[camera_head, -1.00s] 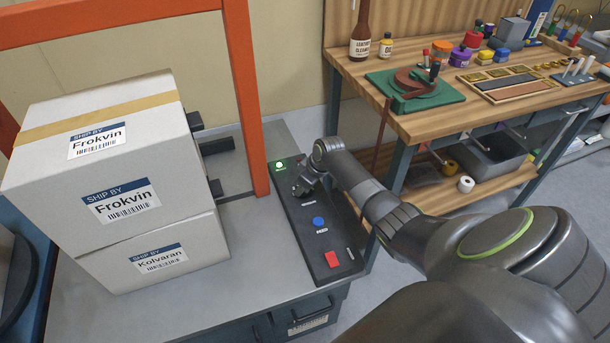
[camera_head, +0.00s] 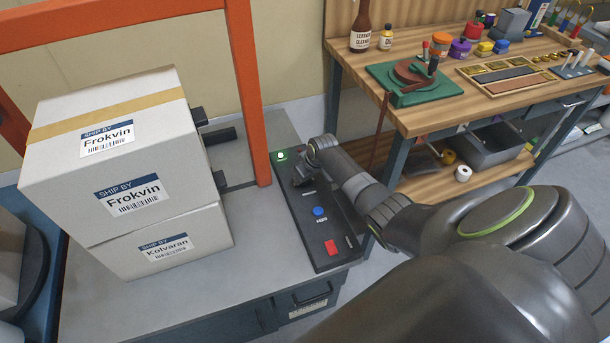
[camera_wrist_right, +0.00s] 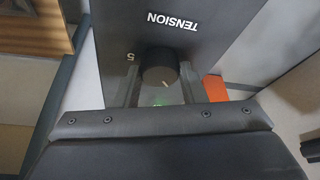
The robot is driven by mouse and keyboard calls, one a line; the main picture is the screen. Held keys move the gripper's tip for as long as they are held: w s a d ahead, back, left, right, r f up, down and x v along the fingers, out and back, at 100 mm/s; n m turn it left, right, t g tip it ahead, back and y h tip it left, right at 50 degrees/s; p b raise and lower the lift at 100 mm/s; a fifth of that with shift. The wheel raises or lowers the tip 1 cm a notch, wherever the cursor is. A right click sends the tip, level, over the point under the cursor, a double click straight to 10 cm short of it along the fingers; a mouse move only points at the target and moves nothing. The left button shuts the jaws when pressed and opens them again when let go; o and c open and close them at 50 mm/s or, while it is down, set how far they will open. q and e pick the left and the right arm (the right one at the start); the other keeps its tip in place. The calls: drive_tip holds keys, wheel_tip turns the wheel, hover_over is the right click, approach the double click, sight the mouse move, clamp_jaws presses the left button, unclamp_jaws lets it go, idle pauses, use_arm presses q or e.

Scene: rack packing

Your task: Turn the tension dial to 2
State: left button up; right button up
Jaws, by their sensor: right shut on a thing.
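The tension dial (camera_wrist_right: 159,70) is a dark round knob with a pale pointer mark, on the black control panel (camera_head: 333,225). In the right wrist view the word TENSION is printed on the panel and a number 5 shows beside the dial; other numbers are hidden or unclear. My right gripper (camera_wrist_right: 160,85) is shut on the dial, with one finger on each side of it. In the head view my right gripper (camera_head: 301,180) is at the far end of the panel and hides the dial. My left gripper is not in view.
A lit green lamp (camera_head: 281,155), a blue button (camera_head: 320,211) and a red switch (camera_head: 331,247) are on the panel. Two stacked boxes (camera_head: 120,170) stand left, under an orange frame (camera_head: 247,95). A wooden workbench (camera_head: 420,118) with tools is at right.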

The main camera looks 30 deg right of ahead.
drive_tip(key=o, duration=1)
drive_tip(key=shift+c, duration=0.2)
drive_tip(key=shift+r, duration=0.15)
drive_tip(key=shift+s+r, duration=0.15)
drive_tip(key=shift+r, duration=0.05)
drive_tip(key=p+v, duration=0.2)
drive_tip(key=v, duration=1.4)
drive_tip(key=shift+s+r, duration=0.15)
drive_tip(key=shift+r, duration=0.15)
